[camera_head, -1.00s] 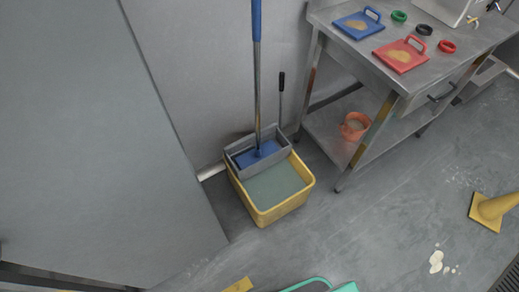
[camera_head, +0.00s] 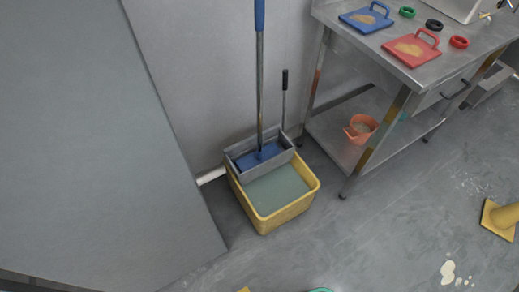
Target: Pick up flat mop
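The flat mop (camera_head: 260,95) stands upright, with a blue grip at the top, a metal pole and a blue flat head (camera_head: 259,156). Its head rests in the grey wringer tray (camera_head: 281,158) at the back of a yellow bucket (camera_head: 267,221). The bucket holds greyish-green water (camera_head: 275,189). The top of the mop's handle is cut off by the picture's upper edge. A wringer lever with a black grip (camera_head: 285,80) rises just right of the pole. My gripper is not in view.
A steel table (camera_head: 420,70) stands right of the bucket, bearing blue and red tools and rings. An orange bucket (camera_head: 361,128) is on its lower shelf. A grey panel (camera_head: 90,150) fills the left.

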